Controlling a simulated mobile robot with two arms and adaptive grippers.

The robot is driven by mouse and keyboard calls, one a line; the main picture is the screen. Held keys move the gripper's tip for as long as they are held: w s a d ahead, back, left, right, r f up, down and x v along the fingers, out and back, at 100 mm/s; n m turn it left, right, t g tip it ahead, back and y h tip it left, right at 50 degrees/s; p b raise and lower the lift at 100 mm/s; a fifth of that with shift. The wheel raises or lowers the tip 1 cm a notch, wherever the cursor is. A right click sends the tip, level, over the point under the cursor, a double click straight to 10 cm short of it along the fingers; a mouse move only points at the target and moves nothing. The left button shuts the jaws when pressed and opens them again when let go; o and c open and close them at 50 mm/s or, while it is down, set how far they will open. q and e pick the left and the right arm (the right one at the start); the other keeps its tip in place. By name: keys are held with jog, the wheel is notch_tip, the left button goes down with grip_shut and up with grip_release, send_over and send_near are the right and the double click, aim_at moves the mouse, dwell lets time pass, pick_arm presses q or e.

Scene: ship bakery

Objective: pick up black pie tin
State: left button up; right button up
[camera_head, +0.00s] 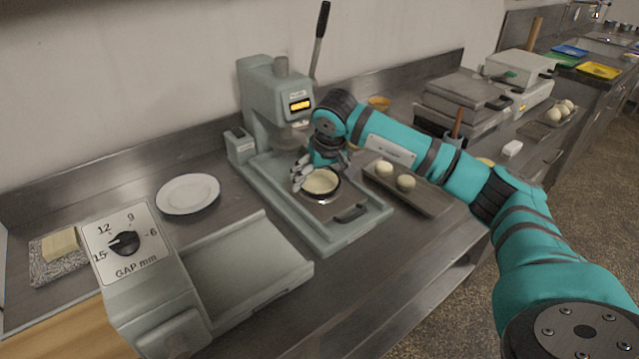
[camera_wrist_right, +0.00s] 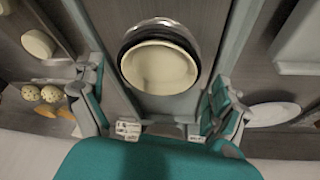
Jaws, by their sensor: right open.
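The black pie tin (camera_head: 336,192) sits on the base plate of the grey press, with pale dough lining (camera_head: 319,181) inside it. In the right wrist view the tin (camera_wrist_right: 126,46) shows as a dark rim around the cream dough, ahead of the fingers. My right gripper (camera_head: 310,178) is above the tin's back edge in the head view. In the wrist view the right gripper (camera_wrist_right: 168,130) is open, its fingers spread wide with nothing between them. My left gripper does not show.
The press (camera_head: 268,95) with its lever stands behind the tin. A tray with dough balls (camera_head: 418,196) lies to the right. A white plate (camera_head: 188,194) is to the left. A dough sheeter with a gap dial (camera_head: 128,243) stands at the front left.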

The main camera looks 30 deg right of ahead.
jog(key=shift+x, duration=1.15)
jog(key=shift+w+d+f, duration=0.1)
jog(key=shift+f, duration=0.05)
jog(key=c, duration=0.9)
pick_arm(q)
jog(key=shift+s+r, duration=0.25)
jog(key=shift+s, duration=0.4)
pick_arm(e)
jog(key=shift+o, duration=0.2)
